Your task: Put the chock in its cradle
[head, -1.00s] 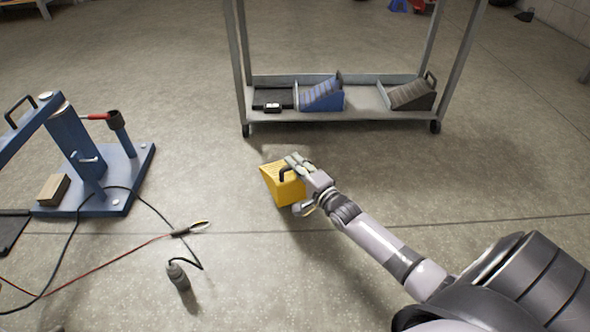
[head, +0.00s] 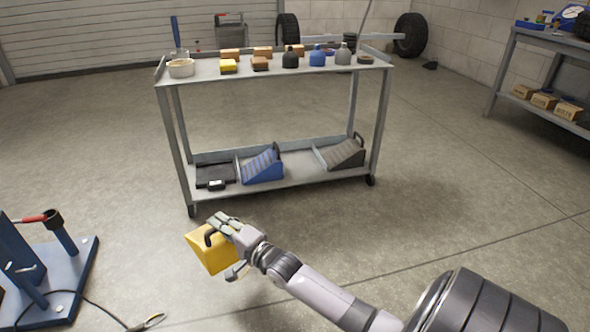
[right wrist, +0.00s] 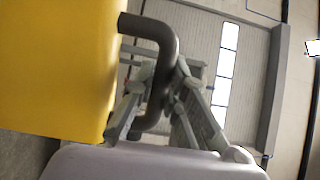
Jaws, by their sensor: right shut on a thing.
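The yellow chock (head: 212,255) with a dark handle hangs in my right gripper (head: 222,228) in the head view, in front of the cart's left front leg. The right wrist view shows my right gripper (right wrist: 160,95) shut on the dark bent handle, with the chock's yellow side (right wrist: 55,65) filling the left. The cart's lower shelf (head: 300,179) holds a blue chock (head: 262,168) and a grey chock (head: 342,154), each in its own bay. Left of the blue one is a flat dark bay (head: 213,173) with a small black device (head: 213,185). My left gripper is not in view.
The cart's upper shelf (head: 205,68) carries bottles, small boxes and a white roll. A blue stand (head: 55,270) with a cable stands on the floor at lower left. A workbench (head: 550,40) is at upper right. The floor right of the cart is clear.

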